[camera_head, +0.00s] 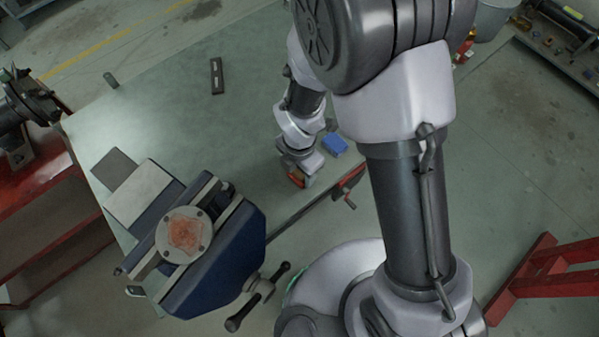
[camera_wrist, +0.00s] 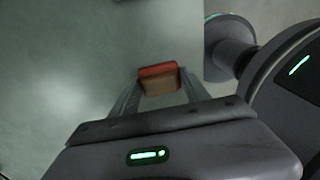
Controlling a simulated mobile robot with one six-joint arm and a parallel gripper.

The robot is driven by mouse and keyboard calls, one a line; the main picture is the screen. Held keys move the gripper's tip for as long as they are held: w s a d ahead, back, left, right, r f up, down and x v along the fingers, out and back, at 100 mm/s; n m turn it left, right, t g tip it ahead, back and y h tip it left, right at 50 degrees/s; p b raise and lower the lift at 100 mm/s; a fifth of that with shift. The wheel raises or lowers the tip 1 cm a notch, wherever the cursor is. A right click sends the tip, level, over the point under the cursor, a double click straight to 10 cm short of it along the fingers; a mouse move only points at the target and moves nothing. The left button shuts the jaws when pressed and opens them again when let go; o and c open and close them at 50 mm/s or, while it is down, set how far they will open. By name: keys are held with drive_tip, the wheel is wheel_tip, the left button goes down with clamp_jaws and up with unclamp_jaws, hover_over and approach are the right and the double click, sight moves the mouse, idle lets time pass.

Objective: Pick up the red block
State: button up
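The red block (camera_wrist: 159,79) sits between the two fingertips of my gripper (camera_wrist: 160,83) in the wrist view. The fingers meet its left and right sides with no clear gap, so the gripper looks shut on it. One face is red and the face toward the camera is brownish. In the head view the red block (camera_head: 297,178) shows small at the tip of my gripper (camera_head: 299,176), near the front edge of the green table (camera_head: 165,105). My gripper partly hides it there. Whether it touches the tabletop I cannot tell.
A blue block (camera_head: 334,145) lies close to the right of my gripper. A blue vise (camera_head: 238,243) with a round flange (camera_head: 184,235) stands at the table's front left. A dark bar (camera_head: 217,76) lies farther back. The table's middle left is clear.

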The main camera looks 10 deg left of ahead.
drive_tip(key=c, duration=0.5)
wheel_tip(320, 180, up, 10)
drive_tip(key=p, duration=0.4)
